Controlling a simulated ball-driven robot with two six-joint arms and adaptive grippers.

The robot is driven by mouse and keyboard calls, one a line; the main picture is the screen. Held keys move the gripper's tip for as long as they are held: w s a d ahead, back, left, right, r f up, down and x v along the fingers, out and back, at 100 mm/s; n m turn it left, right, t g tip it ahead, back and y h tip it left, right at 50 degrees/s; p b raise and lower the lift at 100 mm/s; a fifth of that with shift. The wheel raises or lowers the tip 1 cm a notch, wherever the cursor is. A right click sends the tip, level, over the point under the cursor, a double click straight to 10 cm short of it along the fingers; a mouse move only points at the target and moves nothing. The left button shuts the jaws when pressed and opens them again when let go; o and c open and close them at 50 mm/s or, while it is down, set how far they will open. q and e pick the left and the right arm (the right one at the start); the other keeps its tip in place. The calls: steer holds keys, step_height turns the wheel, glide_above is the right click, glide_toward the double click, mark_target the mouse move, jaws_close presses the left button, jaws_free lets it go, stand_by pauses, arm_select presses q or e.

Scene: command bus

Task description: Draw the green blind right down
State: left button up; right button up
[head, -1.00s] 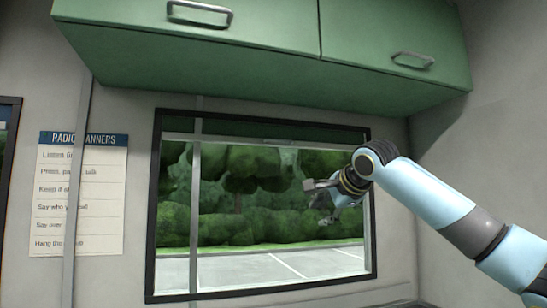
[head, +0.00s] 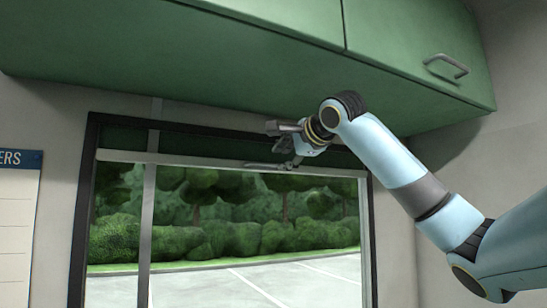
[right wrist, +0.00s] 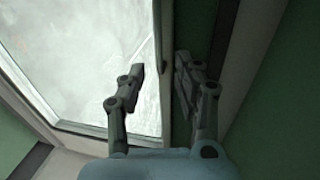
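The green blind (head: 200,143) is a narrow dark green strip along the top of the window. A pale bottom bar (head: 205,161) runs along its lower edge, and most of the glass below is uncovered. My right gripper (head: 275,148) is at the bar, right of the window's middle. In the right wrist view its two fingers (right wrist: 161,82) stand apart, one over the bright glass and one over the dark strip, with the bar's edge between them. I cannot tell whether either finger touches the bar. My left gripper is out of view.
Green overhead cabinets (head: 240,75) jut out just above the window and close above my right arm. A dark window frame (head: 85,215) surrounds the glass, with a grey upright post (head: 148,220) at left. A printed notice (head: 15,230) hangs on the left wall. Space before the lower glass is clear.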

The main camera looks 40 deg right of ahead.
mark_target(275, 165)
steer(key=p+x, duration=0.2)
steer(key=x, duration=0.4)
steer(key=shift+f, duration=0.1)
steer(key=shift+c, duration=1)
jaws_close()
